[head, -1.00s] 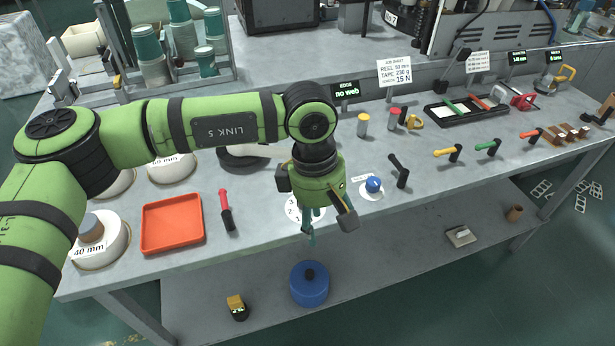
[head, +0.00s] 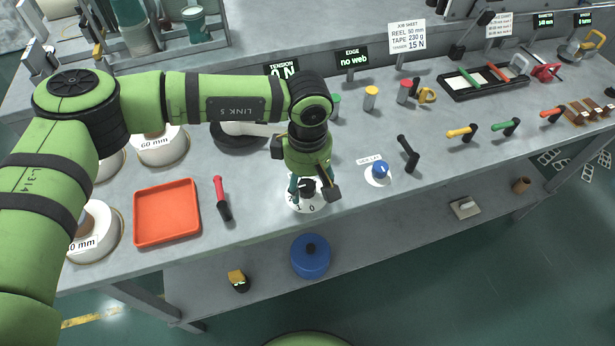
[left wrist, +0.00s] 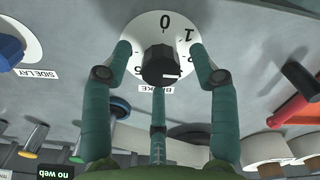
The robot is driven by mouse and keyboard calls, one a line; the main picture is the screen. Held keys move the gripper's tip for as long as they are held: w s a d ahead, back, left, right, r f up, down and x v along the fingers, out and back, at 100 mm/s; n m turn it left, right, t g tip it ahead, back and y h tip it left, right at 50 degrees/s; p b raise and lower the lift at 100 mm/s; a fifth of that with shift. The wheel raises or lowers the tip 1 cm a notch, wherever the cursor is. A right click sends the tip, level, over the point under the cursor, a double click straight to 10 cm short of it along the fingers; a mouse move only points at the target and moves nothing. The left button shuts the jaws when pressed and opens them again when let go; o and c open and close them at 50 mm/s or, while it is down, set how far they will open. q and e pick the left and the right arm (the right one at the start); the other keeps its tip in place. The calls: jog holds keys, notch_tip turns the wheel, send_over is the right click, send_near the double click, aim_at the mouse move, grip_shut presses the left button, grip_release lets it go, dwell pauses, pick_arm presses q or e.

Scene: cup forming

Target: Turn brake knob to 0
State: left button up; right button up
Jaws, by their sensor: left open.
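The brake knob is a dark knob (left wrist: 158,62) on a white round dial (left wrist: 165,22) marked with numbers, with 0 and 1 readable at its top in the left wrist view. A pale mark shows on the knob's lower right there. In the head view the dial (head: 318,205) lies near the bench's front edge, partly hidden by my gripper. My left gripper (head: 309,188) is open, pointing down over the knob. In the left wrist view its teal fingers (left wrist: 161,50) stand around the knob, with gaps at both sides. My right gripper is not in view.
A blue side lay knob (head: 380,170) and a black lever (head: 407,153) stand to the right. A red-handled lever (head: 221,194) and an orange tray (head: 167,213) are to the left. The tension display (head: 283,70) reads 0 N, and the edge display (head: 353,60) reads no web.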

pick_arm(q)
jog(key=c, duration=1.1)
jog(key=shift+c, duration=0.2)
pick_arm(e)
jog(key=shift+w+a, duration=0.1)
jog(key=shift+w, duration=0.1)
pick_arm(q)
jog(key=shift+f+b, duration=0.1)
jog(key=shift+b, duration=0.2)
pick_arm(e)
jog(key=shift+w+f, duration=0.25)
